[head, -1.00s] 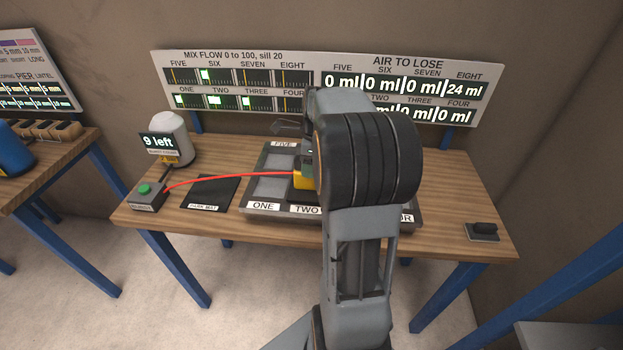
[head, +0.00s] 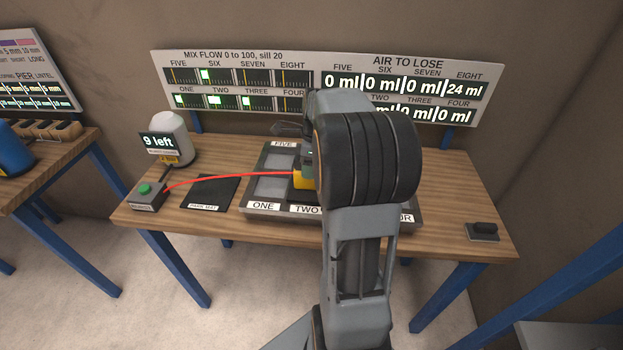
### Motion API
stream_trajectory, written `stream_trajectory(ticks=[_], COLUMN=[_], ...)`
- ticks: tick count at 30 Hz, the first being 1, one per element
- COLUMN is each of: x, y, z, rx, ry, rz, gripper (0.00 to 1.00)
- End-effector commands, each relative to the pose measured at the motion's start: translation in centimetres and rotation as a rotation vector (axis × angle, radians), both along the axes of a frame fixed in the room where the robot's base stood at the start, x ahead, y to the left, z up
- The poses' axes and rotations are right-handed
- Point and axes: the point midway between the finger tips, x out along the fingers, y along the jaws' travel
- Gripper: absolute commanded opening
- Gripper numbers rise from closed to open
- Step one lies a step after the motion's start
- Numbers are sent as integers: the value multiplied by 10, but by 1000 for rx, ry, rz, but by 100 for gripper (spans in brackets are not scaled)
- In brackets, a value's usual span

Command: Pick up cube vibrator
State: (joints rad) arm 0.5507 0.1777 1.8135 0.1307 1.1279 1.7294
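The cube vibrator is probably the yellow block (head: 305,180) with the red cable, at the grey tray (head: 262,207) on the wooden table. Only its left part shows; my arm hides the rest. My gripper (head: 293,130) shows only as a dark piece sticking out left of my wrist, above and behind the yellow block. The fingertips are not clear, and I cannot tell whether they touch the block. The red cable (head: 225,177) runs left to a grey box with a green button (head: 147,195).
A dark mat (head: 210,193) lies left of the tray. A white canister (head: 175,140) with a "9 left" display stands at the back left. A small black switch (head: 484,230) is at the right. A display board (head: 230,70) stands behind.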

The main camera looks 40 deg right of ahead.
Motion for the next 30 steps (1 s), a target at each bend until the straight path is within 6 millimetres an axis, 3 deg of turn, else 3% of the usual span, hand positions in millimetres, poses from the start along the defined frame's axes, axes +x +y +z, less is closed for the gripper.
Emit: stream_trajectory(ticks=[2, 18, 30], x=[0, 0, 0], y=[0, 0, 0], z=[0, 0, 2], rx=[0, 0, -1], ry=[0, 0, -3], rz=[0, 0, 0], gripper=[53, 1, 0])
